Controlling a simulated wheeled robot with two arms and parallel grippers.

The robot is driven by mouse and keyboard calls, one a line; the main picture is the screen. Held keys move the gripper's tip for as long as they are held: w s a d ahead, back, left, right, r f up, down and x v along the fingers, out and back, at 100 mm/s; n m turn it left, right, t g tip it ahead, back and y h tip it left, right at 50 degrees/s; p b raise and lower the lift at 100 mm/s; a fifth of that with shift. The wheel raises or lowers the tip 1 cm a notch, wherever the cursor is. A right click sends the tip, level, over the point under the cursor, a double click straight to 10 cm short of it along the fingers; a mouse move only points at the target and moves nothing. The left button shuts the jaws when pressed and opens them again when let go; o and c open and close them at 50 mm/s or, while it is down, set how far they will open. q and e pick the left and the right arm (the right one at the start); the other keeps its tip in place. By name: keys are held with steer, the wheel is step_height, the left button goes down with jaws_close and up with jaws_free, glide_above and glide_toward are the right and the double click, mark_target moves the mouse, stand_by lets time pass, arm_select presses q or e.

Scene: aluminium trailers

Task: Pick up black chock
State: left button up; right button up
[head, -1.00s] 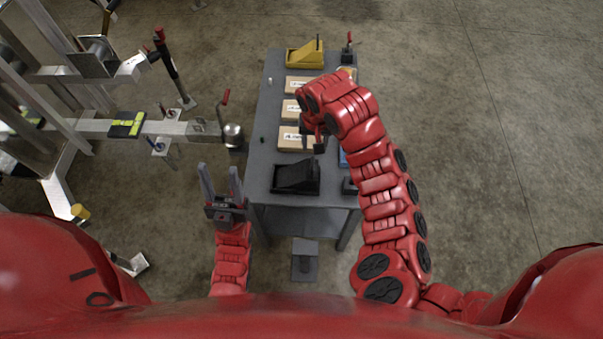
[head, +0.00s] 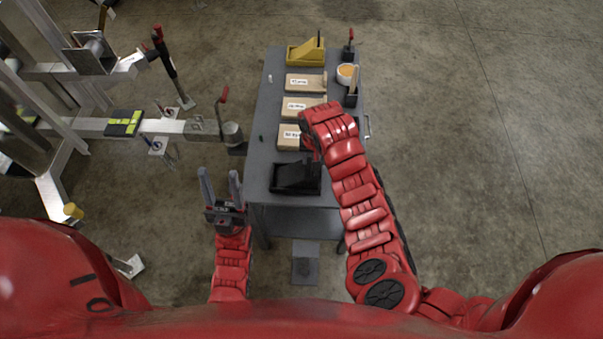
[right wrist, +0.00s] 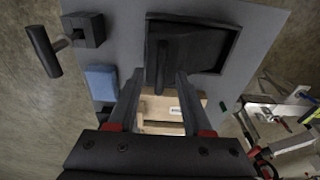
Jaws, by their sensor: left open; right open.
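The black chock (head: 297,176) sits in a black tray (head: 318,187) at the near end of the grey table. In the right wrist view the chock (right wrist: 178,48) lies in the tray (right wrist: 232,40), just beyond my fingertips. My right gripper (right wrist: 158,80) is open and empty, its fingers pointing toward the tray. In the head view that gripper is mostly hidden behind its own arm, just above the chock. My left gripper (head: 221,178) is open and empty, pointing up, left of the table's near edge.
The grey table (head: 262,150) also holds cardboard boxes (head: 304,84), a yellow chock in its tray (head: 306,52) and a white tub (head: 347,72). A blue item (right wrist: 101,82) lies beside the tray. An aluminium trailer frame (head: 90,127) stands left. Floor on the right is clear.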

steer(key=shift+w+f, duration=0.1)
steer(key=shift+f, duration=0.65)
jaws_close()
stand_by(0.9)
